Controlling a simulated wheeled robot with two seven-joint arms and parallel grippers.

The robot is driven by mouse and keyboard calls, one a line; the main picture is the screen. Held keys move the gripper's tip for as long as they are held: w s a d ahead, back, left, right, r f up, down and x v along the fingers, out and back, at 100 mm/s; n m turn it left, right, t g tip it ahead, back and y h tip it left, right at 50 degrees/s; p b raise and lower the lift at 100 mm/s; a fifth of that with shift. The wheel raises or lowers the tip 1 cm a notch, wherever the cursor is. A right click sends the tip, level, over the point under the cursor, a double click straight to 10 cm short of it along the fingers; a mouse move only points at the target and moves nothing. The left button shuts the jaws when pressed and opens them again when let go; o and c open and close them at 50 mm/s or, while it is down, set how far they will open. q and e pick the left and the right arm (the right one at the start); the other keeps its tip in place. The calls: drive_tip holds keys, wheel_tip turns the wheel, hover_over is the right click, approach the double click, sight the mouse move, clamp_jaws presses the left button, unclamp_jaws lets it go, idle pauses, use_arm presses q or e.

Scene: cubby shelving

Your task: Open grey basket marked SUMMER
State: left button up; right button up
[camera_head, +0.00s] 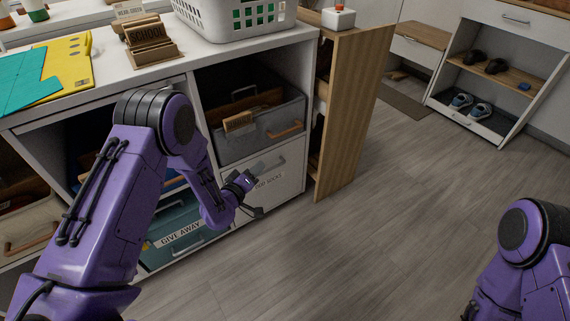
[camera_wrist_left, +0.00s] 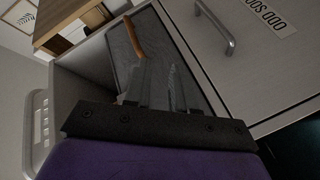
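A grey basket (camera_head: 262,133) sits in the upper right cubby of the white unit, with a tan handle (camera_head: 286,131) on its front. A wooden tag (camera_head: 238,121) hangs at its left; I cannot read its writing. In the left wrist view the grey basket front (camera_wrist_left: 120,50) and its tan handle (camera_wrist_left: 133,37) lie beyond the fingers. My left gripper (camera_head: 264,165) is just below the basket front, in front of the white drawer. Its two fingers (camera_wrist_left: 158,88) stand apart with nothing visible between them. My right arm is at the right edge; its gripper is out of view.
Below is a white drawer marked ODD SOCKS (camera_head: 285,185) with a metal handle (camera_wrist_left: 216,27). A teal GIVE AWAY basket (camera_head: 180,230) is lower left. A tall wooden-sided pull-out (camera_head: 352,110) juts out at right. A white laundry basket (camera_head: 235,18) stands on top. The floor at right is clear.

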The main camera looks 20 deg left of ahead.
sight(284, 133)
use_arm(q)
drive_tip(key=w+d+t+h+b, duration=0.1)
drive_tip(key=w+b, duration=0.3)
drive_tip(key=w, duration=0.1)
drive_tip(key=w+d+r+m+t+h+b, duration=0.1)
drive_tip(key=w+h+b, duration=0.1)
drive_tip(key=w+b, duration=0.2)
drive_tip(key=w+d+r+t+h+b, duration=0.1)
drive_tip(key=w+b, duration=0.3)
drive_tip(key=w, duration=0.4)
drive_tip(key=shift+w+d+r+h+b, duration=0.1)
drive_tip(key=shift+d+h+b, duration=0.2)
drive_tip(key=shift+d+b, duration=0.05)
drive_tip(key=shift+w+d+r, duration=0.1)
drive_tip(key=shift+w, duration=0.1)
clamp_jaws()
use_arm(e)
wheel_tip(284, 133, down, 17)
drive_tip(key=s+n+g, duration=0.1)
drive_tip(key=shift+s+a+y, duration=0.25)
drive_tip(key=shift+a+y, duration=0.05)
drive_tip(key=shift+y, duration=0.1)
